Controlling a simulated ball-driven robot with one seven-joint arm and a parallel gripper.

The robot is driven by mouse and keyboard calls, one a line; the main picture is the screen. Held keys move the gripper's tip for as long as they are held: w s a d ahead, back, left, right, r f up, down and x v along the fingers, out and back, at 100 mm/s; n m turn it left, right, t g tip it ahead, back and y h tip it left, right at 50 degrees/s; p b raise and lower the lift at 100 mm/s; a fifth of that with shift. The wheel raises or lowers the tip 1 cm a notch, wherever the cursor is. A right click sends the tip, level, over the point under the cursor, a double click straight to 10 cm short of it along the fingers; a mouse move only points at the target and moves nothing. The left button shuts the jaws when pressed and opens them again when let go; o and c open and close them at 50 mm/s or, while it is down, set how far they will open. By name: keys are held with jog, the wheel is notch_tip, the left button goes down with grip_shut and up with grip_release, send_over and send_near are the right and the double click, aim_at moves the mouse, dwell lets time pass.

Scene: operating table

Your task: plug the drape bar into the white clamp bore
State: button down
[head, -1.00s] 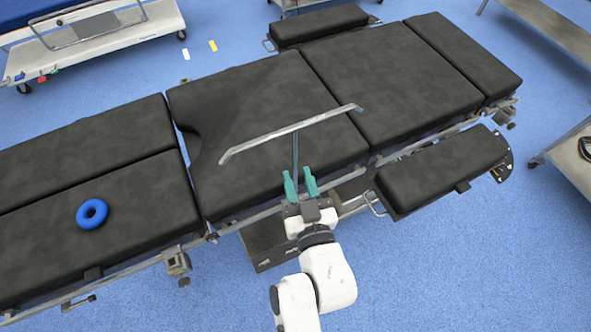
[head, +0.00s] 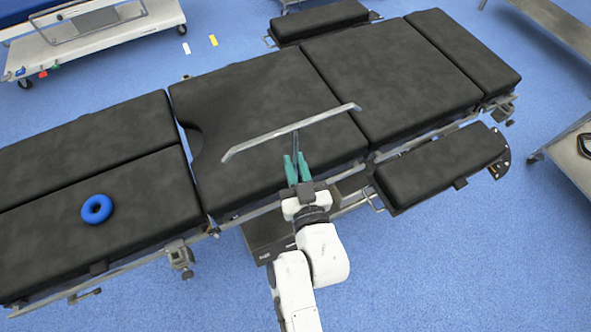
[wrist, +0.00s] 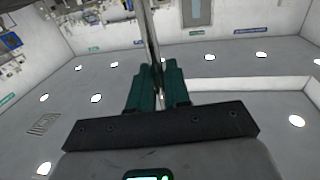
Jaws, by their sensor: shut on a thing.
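The drape bar (head: 290,133) is a grey metal T with a long crosspiece bent at its ends and a thin post below. In the head view it is held up in front of the table's middle section. My gripper (head: 297,168) has teal fingers shut on the post. In the wrist view, the post (wrist: 150,35) rises between the fingers of my gripper (wrist: 158,88). The post's lower end is hidden in the head view. I cannot make out a clearly white clamp; a greyish clamp (head: 181,256) sits on the near side rail, left of my gripper.
The black padded operating table (head: 240,110) runs across the head view, with a blue ring (head: 97,209) on its left section. A padded arm board (head: 440,168) juts out right of my gripper. Trolleys stand at the upper left and right edges. Blue floor in front is open.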

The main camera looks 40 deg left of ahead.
aim_at(297, 160)
jog(key=shift+r, duration=0.1)
jog(key=shift+r+p, duration=0.35)
jog(key=shift+r, duration=0.2)
notch_tip(297, 160, up, 2)
jog(key=shift+r+p, duration=0.25)
jog(key=shift+p, duration=0.4)
jog(key=s+d+r+b, duration=0.2)
jog(key=s+d+r, duration=0.6)
jog(key=s, duration=0.3)
jog(key=shift+d+r, duration=0.25)
jog(key=shift+r, duration=0.4)
jog(key=c, duration=1.7)
grip_release()
grip_shut()
